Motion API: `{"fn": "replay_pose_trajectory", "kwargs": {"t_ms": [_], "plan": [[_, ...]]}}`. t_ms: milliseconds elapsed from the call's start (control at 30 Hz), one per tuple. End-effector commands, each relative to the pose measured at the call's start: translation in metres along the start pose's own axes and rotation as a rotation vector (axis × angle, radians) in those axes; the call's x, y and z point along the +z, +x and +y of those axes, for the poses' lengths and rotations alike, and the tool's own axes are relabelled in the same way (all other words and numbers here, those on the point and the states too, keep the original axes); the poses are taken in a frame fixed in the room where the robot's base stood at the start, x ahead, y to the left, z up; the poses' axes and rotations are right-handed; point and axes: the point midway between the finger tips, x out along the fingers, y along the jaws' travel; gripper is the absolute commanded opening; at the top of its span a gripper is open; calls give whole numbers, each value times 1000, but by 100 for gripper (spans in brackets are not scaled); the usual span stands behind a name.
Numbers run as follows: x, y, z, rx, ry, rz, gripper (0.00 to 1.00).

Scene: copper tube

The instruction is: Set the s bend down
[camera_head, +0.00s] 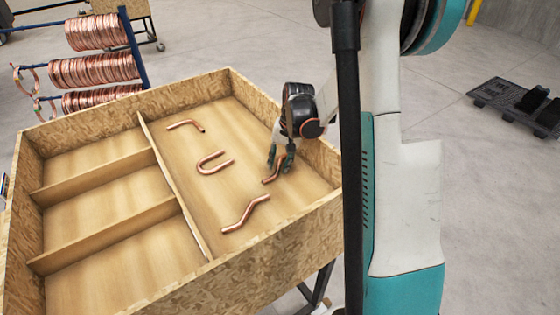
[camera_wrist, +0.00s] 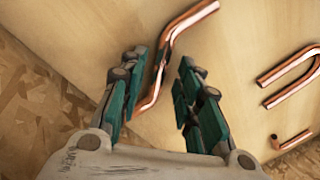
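The s bend (camera_head: 271,179) is a copper tube at the right of the big compartment of the wooden box, partly hidden by my gripper. In the wrist view the s bend (camera_wrist: 162,62) runs between my two fingers. My gripper (camera_head: 279,158) is low over the box floor, close to the wall on the right. In the wrist view my gripper (camera_wrist: 165,68) has its green fingers apart, one on each side of the tube, with a gap visible on the right side. It looks open. I cannot tell whether the left finger touches the tube.
A U bend (camera_head: 213,163), an elbow (camera_head: 186,124) and another s-shaped tube (camera_head: 245,213) lie in the same compartment of the box (camera_head: 250,270). Empty compartments are at the left, behind a divider (camera_head: 172,182). Copper coils (camera_head: 95,70) hang behind the box.

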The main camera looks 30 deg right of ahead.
Motion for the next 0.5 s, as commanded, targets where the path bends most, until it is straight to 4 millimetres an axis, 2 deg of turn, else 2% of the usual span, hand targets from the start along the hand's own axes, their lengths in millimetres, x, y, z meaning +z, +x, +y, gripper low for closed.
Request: {"fn": "replay_pose_trajectory", "kwargs": {"t_ms": [333,500], "plan": [[0,-4,0,0,0,0,33],[0,-30,0,0,1,0,33]]}}
